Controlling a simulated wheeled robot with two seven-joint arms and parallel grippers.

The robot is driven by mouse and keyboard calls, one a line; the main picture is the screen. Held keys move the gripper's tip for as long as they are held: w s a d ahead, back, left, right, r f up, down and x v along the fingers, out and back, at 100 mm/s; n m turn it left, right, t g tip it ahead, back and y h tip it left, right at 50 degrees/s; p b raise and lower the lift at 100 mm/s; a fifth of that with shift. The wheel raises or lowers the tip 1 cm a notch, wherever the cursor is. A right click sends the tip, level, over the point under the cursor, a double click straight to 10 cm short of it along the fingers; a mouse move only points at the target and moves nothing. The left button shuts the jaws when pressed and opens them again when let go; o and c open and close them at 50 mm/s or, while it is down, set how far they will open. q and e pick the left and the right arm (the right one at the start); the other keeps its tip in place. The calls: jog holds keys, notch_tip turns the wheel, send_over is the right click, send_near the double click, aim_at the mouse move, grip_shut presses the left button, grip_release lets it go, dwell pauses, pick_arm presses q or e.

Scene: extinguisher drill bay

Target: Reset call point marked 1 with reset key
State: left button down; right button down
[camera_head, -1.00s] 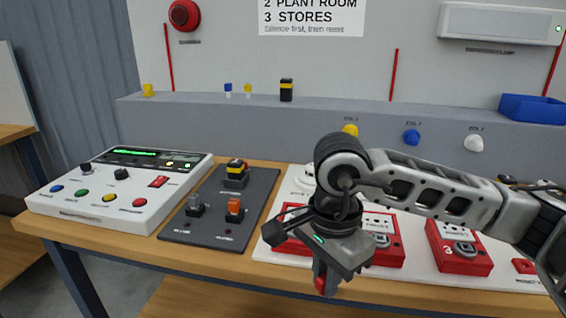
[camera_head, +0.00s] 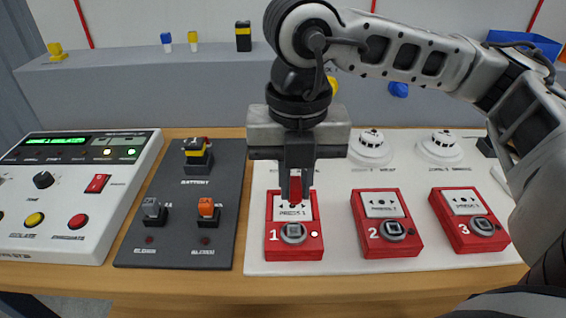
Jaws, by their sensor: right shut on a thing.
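The call point marked 1 (camera_head: 294,238) is a red box on the white board, with a white "PRESS" plate, a dark round socket low on its front and a small lit white dot beside the socket. My right gripper (camera_head: 295,183) points down above its upper part, shut on a small red thing, seemingly the reset key (camera_head: 295,188). The key's lower end overlaps the plate in the picture; I cannot tell whether it touches. The key's far side is hidden by the fingers. My left gripper is not in view.
Red call points 2 (camera_head: 387,223) and 3 (camera_head: 469,220) stand to the right. White detectors (camera_head: 371,146) are behind them. A dark board (camera_head: 217,240) with switches and a white control panel (camera_head: 95,230) lie to the left. A grey ledge (camera_head: 150,95) runs behind.

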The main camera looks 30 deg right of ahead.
jog(key=shift+s+f+b, duration=0.1)
jog(key=shift+f+b, duration=0.5)
jog(key=shift+f, duration=0.3)
jog(key=shift+f+b, duration=0.95)
jog(key=shift+f, duration=0.5)
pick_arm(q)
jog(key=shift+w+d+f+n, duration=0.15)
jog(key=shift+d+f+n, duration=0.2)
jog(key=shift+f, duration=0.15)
pick_arm(e)
jog(key=shift+f, duration=0.35)
pick_arm(q)
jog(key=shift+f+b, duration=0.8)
jog(key=shift+b, duration=0.1)
